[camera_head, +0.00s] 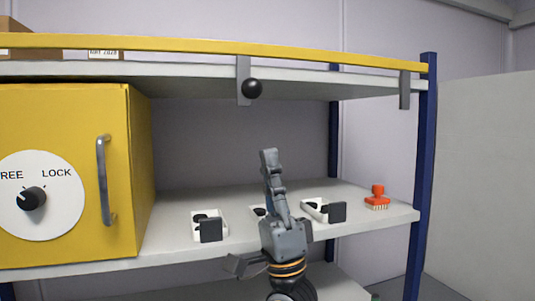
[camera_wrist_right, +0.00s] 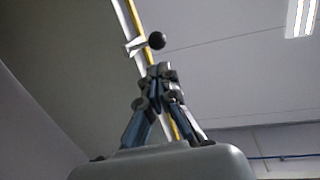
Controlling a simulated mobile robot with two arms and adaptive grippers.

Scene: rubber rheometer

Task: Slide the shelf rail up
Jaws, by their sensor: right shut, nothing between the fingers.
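The shelf rail (camera_head: 190,44) is a long yellow bar along the front of the upper shelf. Grey brackets (camera_head: 405,90) hang from it, and a black ball knob (camera_head: 251,88) sits on the middle one. My right gripper (camera_head: 268,153) points up, shut and empty, below and slightly right of the knob, apart from it. In the right wrist view, the closed fingertips (camera_wrist_right: 160,70) are just below the knob (camera_wrist_right: 156,40), with the yellow rail (camera_wrist_right: 133,15) running behind. My left gripper is not in view.
A yellow cabinet (camera_head: 140,150) with a handle (camera_head: 106,180) and a FREE/LOCK dial (camera_head: 55,215) stands at left. A blue post (camera_head: 425,160) bounds the right.

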